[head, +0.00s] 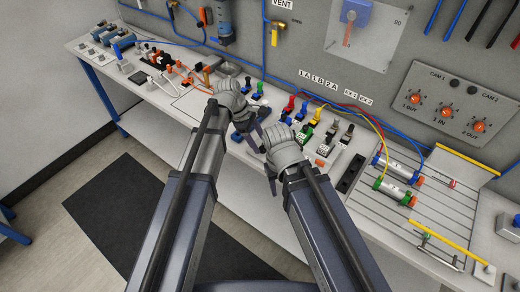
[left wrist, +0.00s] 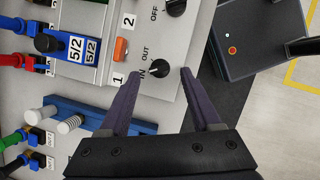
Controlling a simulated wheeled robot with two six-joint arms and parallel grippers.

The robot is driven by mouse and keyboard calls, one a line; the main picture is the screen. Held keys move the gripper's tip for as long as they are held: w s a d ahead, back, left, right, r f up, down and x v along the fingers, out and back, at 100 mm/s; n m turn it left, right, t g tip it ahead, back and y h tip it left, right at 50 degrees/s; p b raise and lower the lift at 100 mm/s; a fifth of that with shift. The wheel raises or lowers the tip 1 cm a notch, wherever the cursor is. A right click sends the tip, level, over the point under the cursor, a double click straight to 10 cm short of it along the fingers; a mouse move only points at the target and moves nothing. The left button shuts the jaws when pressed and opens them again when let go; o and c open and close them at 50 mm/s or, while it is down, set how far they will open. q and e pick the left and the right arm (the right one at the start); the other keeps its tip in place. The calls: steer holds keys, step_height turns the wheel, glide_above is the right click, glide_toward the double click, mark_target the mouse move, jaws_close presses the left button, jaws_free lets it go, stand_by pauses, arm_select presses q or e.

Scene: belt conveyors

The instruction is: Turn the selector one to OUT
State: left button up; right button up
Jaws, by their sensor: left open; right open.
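Selector one is a black knob (left wrist: 159,68) on a light grey panel in the left wrist view. "OUT" and "IN" are printed on its left, with a "1" further left. I cannot tell clearly which mark its pointer faces. My left gripper (left wrist: 160,74) is open, its two dark fingers on either side of the knob with gaps between. I cannot tell its height above the panel. In the head view my left gripper (head: 254,122) is over the bench's front part and hides the knob. My right gripper (head: 267,163) is open at the bench's front edge, apart from the left.
A second black knob (left wrist: 175,8) marked "OFF" and an orange part (left wrist: 121,50) are close by. Colored valves (head: 288,108) and hoses crowd the bench right of my grippers. Knobs marked "1 OUT" (head: 414,98) are on the wall panel. The floor in front is clear.

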arm_select(q)
steer(key=shift+b+x, duration=0.55)
steer(key=shift+x, duration=0.55)
steer(key=shift+c, duration=0.2)
jaws_close()
